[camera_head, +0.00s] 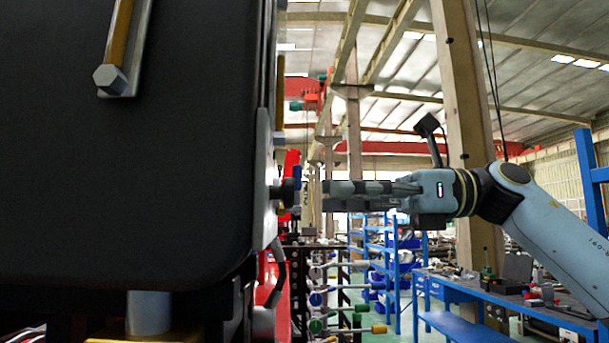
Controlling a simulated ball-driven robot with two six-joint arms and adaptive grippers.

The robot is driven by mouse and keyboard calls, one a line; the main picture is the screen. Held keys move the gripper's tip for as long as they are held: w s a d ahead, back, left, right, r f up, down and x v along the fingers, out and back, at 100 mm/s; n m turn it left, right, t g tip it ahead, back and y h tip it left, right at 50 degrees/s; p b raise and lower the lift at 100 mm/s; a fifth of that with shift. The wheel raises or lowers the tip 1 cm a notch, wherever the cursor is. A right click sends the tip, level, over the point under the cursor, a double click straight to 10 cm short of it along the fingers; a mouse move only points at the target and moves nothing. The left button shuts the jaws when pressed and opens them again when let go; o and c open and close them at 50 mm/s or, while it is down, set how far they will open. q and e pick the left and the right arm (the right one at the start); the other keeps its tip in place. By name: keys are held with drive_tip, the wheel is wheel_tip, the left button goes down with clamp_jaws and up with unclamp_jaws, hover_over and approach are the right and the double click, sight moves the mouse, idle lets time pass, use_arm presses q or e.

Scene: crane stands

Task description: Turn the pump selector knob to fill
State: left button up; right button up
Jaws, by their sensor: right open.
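A small dark knob (287,190) sticks out from a pale plate (263,180) on the right side of a large black cabinet. I see it edge-on, so its pointer and any "fill" marking are hidden. My right gripper (327,195) comes in from the right, level with the knob and aimed at it. Its fingertips are a short gap to the right of the knob and do not appear to touch it. The jaws are open with nothing seen between them. My left gripper is not in view.
The black cabinet (130,150) fills the left side, with a yellow-and-metal bar and bolt (113,78) on its face. A dark hose or handle (277,275) hangs below the knob. Blue shelving (395,260) and a blue workbench (450,300) stand farther back.

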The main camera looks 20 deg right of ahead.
sight(282, 193)
drive_tip(key=p+x, duration=0.1)
drive_tip(key=x, duration=0.4)
drive_tip(key=shift+p, duration=0.35)
